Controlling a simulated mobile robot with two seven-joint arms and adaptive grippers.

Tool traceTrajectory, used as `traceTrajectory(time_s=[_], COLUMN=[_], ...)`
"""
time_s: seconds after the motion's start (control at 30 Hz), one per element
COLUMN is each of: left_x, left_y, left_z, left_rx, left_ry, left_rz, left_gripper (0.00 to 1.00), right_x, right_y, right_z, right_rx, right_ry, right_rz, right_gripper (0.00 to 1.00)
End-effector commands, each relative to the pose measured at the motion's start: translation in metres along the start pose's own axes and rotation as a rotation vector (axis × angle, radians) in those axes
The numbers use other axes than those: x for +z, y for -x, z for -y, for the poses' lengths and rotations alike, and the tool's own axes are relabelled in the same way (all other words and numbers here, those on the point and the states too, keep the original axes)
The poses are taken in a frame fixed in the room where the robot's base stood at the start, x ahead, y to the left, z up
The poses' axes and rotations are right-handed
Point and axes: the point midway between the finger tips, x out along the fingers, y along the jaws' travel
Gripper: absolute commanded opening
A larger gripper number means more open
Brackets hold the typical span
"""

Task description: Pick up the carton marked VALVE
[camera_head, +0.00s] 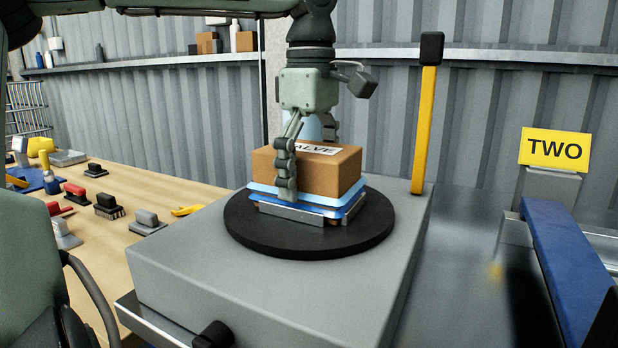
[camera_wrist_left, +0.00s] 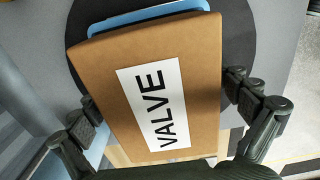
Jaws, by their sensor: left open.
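The brown carton (camera_head: 330,172) lies on a blue tray (camera_head: 300,200) that sits on a black round turntable (camera_head: 255,236). Its white label is partly hidden by my gripper in the head view. In the left wrist view the carton (camera_wrist_left: 205,65) fills the middle and its label reads VALVE. My left gripper (camera_head: 300,172) points down over the carton, with one finger in front of its near side and the other mostly hidden behind it. In the left wrist view the open fingers (camera_wrist_left: 165,102) stand on either side of the carton; contact cannot be told. My right gripper is not in view.
The turntable rests on a grey block (camera_head: 210,265) with a yellow post (camera_head: 425,130) at its back right corner. A yellow TWO sign (camera_head: 555,149) stands by a blue rail (camera_head: 565,260) at right. Brushes and tools lie on the wooden bench (camera_head: 110,180) at left.

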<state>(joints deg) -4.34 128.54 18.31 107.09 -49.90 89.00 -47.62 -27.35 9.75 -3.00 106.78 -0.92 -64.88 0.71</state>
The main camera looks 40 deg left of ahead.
Motion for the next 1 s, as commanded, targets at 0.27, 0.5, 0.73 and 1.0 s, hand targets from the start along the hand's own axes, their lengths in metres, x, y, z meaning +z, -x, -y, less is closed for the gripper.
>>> traceTrajectory(time_s=[0.27, 0.5, 0.73, 1.0], left_x=[0.0001, 0.0001, 0.0003, 0.0003], left_y=[0.0002, 0.0004, 0.0012, 0.0056], left_z=[-0.0001, -0.0001, -0.0004, -0.0007], left_rx=[0.0, 0.0, 0.002, 0.003], left_ry=[0.001, 0.001, 0.001, 0.001], left_rz=[0.0, 0.001, 0.001, 0.001], left_gripper=[0.85, 0.55, 0.3, 0.3], right_x=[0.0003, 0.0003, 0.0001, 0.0], right_y=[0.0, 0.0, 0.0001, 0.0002], right_z=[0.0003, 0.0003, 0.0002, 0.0], right_rx=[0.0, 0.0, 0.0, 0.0], right_ry=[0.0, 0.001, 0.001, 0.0], right_rz=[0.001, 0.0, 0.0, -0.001], right_gripper=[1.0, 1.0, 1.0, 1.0])
